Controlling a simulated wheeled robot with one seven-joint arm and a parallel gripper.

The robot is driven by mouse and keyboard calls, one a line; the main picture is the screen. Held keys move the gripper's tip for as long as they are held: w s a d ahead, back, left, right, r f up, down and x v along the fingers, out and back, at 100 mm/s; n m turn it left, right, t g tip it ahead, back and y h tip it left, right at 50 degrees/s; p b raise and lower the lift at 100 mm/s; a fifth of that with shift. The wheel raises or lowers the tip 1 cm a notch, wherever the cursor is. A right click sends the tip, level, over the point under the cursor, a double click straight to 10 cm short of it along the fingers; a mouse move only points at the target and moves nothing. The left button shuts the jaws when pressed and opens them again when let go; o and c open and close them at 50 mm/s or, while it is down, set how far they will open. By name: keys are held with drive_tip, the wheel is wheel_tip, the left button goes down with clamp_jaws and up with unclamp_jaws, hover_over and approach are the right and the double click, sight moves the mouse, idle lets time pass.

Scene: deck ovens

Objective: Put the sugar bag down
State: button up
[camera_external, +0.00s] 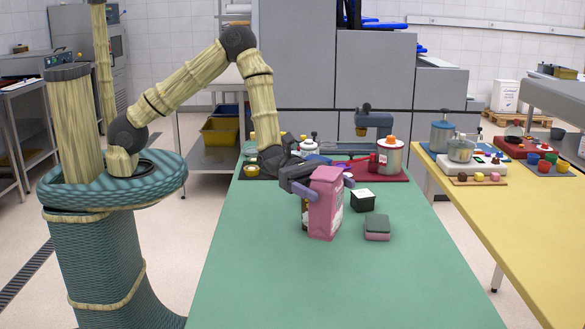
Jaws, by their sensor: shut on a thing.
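The sugar bag appears to be the pink upright packet (325,205) with a pale label on its side. My gripper (328,190) reaches in from the left and is shut on its upper part, with a purple-blue finger on each side. The bag stands about upright over the green table (262,262). Its bottom is at or very near the tabletop; I cannot tell whether it touches. A yellowish-dark item behind its left edge is mostly hidden.
A black box with a white top (362,201) and a grey-and-pink sponge (377,228) lie right of the bag. A metal pot (390,160) stands on a dark red mat behind. Several jars and bottles crowd the far end. The table's near part is clear.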

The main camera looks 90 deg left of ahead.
sight(335, 231)
drive_tip(key=shift+f, duration=2.7)
drive_tip(key=shift+f, duration=0.1)
drive_tip(key=shift+f+p, duration=0.45)
drive_tip(key=shift+f, duration=1.5)
drive_tip(key=shift+f, duration=0.15)
drive_tip(key=o, duration=1.4)
drive_tip(key=shift+f, duration=0.1)
drive_tip(key=shift+o, duration=1)
drive_tip(key=b+v, duration=0.1)
drive_tip(key=v, duration=0.6)
drive_tip(key=shift+s+a, duration=0.2)
drive_tip(key=shift+s, duration=0.05)
